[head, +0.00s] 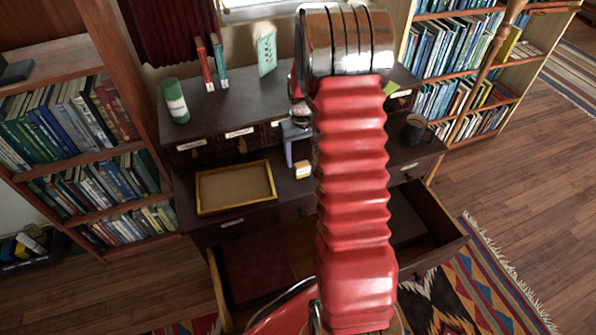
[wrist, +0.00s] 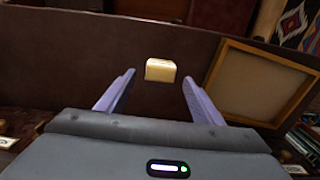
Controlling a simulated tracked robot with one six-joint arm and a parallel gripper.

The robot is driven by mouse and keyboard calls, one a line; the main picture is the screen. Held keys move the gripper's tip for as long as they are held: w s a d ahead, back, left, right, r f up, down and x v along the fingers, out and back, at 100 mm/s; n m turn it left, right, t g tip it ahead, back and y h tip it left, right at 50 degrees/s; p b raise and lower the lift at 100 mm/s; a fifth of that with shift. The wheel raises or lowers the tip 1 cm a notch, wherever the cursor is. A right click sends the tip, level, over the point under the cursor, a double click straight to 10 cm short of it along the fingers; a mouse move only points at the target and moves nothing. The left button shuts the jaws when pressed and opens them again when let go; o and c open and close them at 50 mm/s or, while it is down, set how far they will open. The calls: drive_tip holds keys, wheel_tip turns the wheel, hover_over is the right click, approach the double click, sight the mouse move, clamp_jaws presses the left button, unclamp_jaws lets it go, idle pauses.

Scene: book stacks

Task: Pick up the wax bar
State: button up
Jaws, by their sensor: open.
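The wax bar looks like a small pale yellow block (head: 302,170) on the dark desk top, just right of the wooden tray. In the wrist view the wax bar (wrist: 160,70) lies ahead, between the lines of my two fingers and a little beyond their tips. My gripper (wrist: 157,82) is open and empty, with two lilac fingers apart. In the head view one lilac finger of my gripper (head: 289,145) shows left of my red arm, close behind the bar. The rest of my gripper is hidden by the arm there.
A wooden tray (head: 236,212) lies left of the bar and shows at the right in the wrist view (wrist: 301,92). A dark mug (head: 414,129) stands on the desk's right. A green cylinder (head: 175,101) and books stand on the upper shelf. An open drawer (head: 433,243) juts out below.

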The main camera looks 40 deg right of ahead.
sight(302, 163)
drive_tip(key=shift+f, duration=2.3)
drive_tip(key=shift+c, duration=0.6)
drive_tip(key=c, duration=1.1)
drive_tip(key=shift+r, duration=0.1)
drive_tip(key=shift+c, duration=0.2)
wheel_tip(302, 163, up, 10)
drive_tip(key=shift+f, duration=0.1)
drive_tip(key=shift+s+a, duration=0.1)
drive_tip(key=shift+s, duration=0.15)
